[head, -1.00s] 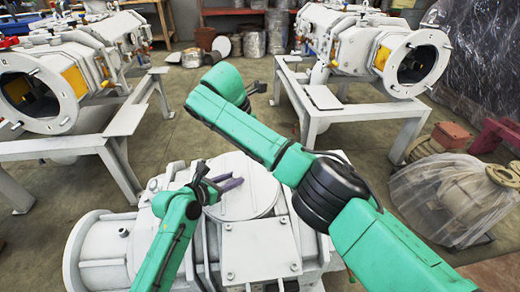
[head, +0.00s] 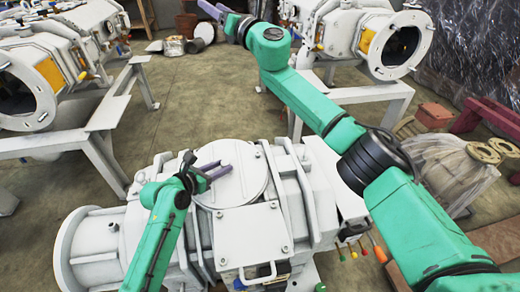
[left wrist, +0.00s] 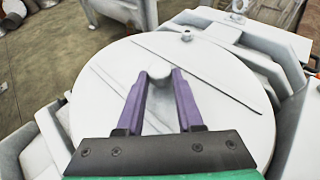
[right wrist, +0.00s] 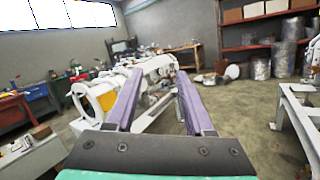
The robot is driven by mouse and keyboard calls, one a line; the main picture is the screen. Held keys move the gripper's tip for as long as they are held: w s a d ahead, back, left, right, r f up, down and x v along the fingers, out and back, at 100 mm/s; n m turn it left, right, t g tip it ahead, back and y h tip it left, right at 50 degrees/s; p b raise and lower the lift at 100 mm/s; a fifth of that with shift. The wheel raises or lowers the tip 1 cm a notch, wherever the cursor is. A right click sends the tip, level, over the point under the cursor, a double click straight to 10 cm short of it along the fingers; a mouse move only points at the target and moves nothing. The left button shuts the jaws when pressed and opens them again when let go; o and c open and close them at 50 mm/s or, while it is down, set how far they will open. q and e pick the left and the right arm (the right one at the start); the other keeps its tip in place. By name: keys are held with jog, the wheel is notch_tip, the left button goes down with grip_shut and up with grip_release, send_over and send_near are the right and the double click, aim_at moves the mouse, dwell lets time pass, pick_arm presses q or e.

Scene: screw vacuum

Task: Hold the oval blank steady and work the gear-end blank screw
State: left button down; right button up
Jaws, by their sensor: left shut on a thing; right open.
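The oval blank (head: 240,188) is a pale round plate on top of the near white machine housing (head: 250,240). It fills the middle of the left wrist view (left wrist: 215,85). My left gripper (head: 220,170) is over the plate, shut on the small knob (left wrist: 158,72) standing up from it. My right gripper (head: 217,10) is raised beyond the machine, open and empty, well away from the blank. In the right wrist view its fingers (right wrist: 157,90) are apart with nothing between them. I cannot tell which fastener is the gear-end blank screw.
Large white machines on stands (head: 385,55) stand at the back left and right. Plastic-wrapped parts (head: 450,170) lie at the right. Coloured-knob levers (head: 365,250) stick out at the housing's lower right. Open floor lies behind the housing.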

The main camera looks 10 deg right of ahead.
jog(key=s+a+f+n+g+y, duration=0.2)
jog(key=s+f+n+g, duration=0.2)
jog(key=f+n+g, duration=0.35)
jog(key=n+g+h, duration=0.2)
jog(key=g+h, duration=0.6)
send_near(258, 154)
jog(key=x, duration=0.8)
jog(key=shift+w+r, duration=0.1)
grip_shut()
